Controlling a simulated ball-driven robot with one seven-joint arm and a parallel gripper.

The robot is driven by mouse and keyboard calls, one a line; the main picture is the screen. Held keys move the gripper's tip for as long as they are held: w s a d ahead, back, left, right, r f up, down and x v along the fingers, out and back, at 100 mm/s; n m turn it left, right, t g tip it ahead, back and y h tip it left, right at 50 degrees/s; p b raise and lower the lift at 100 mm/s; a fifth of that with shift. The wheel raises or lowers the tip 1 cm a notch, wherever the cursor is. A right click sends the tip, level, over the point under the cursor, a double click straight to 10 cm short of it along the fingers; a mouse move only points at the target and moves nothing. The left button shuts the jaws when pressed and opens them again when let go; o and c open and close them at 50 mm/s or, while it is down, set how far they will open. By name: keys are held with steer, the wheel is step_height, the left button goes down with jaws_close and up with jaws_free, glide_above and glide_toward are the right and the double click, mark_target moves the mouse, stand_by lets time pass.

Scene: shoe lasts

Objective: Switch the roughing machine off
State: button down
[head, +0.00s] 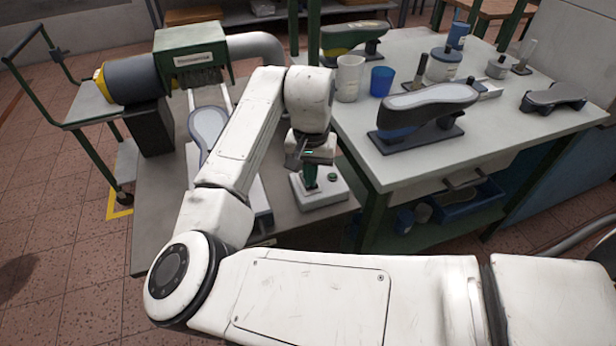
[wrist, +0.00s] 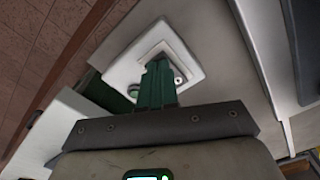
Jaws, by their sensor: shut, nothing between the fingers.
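The roughing machine (head: 190,58) stands at the back left of the low bench, with a green hood and a dark motor. A pale control box (head: 325,196) sits on the bench's right part, and it also shows in the wrist view (wrist: 190,55). A green button (head: 332,177) is on its top. My gripper (head: 310,187) is shut and empty, pointing down over the box. I cannot tell whether its tips touch the box.
A higher table (head: 480,165) stands close on the right, its edge near my gripper. It holds a shoe last on a dark stand (head: 425,110), a white cup (head: 349,78) and a blue cup (head: 382,82). A green-framed trolley (head: 85,105) stands at left.

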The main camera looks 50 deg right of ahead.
steer(key=shift+r+p, duration=3.4)
steer(key=shift+r, duration=0.05)
steer(key=s+d+n+t+h, duration=0.1)
steer(key=s+d+n+h, duration=0.3)
steer(key=d, duration=0.5)
steer(key=s+a+f+n+y, duration=0.2)
steer(key=s+a+f+n, duration=0.2)
steer(key=s+a+f, duration=0.4)
steer(key=s+a+f+n+y, duration=0.1)
steer(key=s+a+f+n, duration=0.3)
steer(key=s+a+f, duration=0.4)
steer(key=a, duration=0.6)
steer(key=shift+y, duration=0.4)
